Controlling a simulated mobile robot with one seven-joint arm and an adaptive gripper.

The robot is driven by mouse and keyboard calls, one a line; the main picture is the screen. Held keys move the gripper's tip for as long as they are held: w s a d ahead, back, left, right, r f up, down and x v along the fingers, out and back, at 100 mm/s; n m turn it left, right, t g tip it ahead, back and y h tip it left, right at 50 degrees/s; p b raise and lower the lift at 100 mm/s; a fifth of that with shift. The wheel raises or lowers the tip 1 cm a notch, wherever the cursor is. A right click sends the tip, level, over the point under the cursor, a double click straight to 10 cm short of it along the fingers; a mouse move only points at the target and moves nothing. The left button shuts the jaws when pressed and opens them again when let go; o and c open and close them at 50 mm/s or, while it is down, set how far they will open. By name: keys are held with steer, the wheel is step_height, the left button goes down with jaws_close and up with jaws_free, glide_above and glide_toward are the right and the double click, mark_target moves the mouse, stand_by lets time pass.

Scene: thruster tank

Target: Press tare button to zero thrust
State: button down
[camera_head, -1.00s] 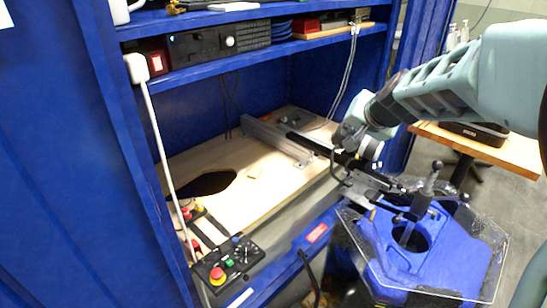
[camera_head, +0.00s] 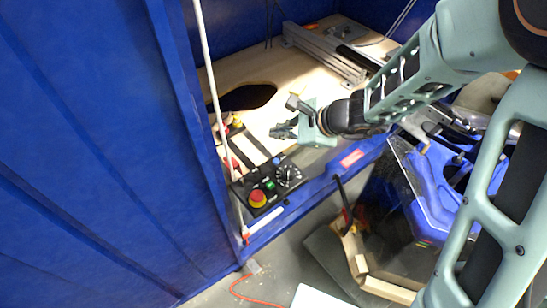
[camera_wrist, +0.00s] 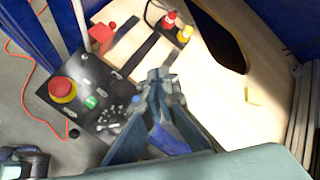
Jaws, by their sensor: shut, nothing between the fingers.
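A black control panel (camera_head: 281,191) sits at the front left corner of the blue cabinet's worktop. It carries a red emergency stop on a yellow base (camera_head: 257,198), a small green button (camera_head: 269,185) and a dial (camera_head: 288,176). The same panel (camera_wrist: 84,77) shows at the left in the wrist view, with the green button (camera_wrist: 91,102) and the dial (camera_wrist: 110,118). I cannot read which control is tare. My gripper (camera_head: 281,131) is shut and empty, above the worktop and beyond the panel. In the wrist view its fingertips (camera_wrist: 160,75) appear right of the panel.
The wooden worktop (camera_head: 240,68) has a dark oval opening (camera_head: 245,96). Red and yellow connectors (camera_wrist: 176,27) stand beside the panel. A metal rail (camera_head: 325,53) lies behind. A white cable (camera_head: 207,50) runs down the cabinet's left edge. Blue equipment (camera_head: 430,185) stands at the right.

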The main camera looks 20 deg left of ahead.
steer(key=shift+d, duration=0.1)
steer(key=b, duration=0.6)
glide_above(278, 162)
step_height(278, 162, down, 7)
steer(key=shift+f, duration=0.2)
steer(key=shift+f+b, duration=0.7)
steer(key=shift+b, duration=0.2)
stand_by(0.5)
steer(key=shift+f+b, duration=0.4)
steer(key=shift+b, duration=0.25)
steer(key=shift+f+b, duration=0.35)
steer(key=shift+b, duration=0.1)
stand_by(0.4)
stand_by(0.3)
steer(key=shift+r+p, duration=0.5)
steer(key=shift+r, duration=0.25)
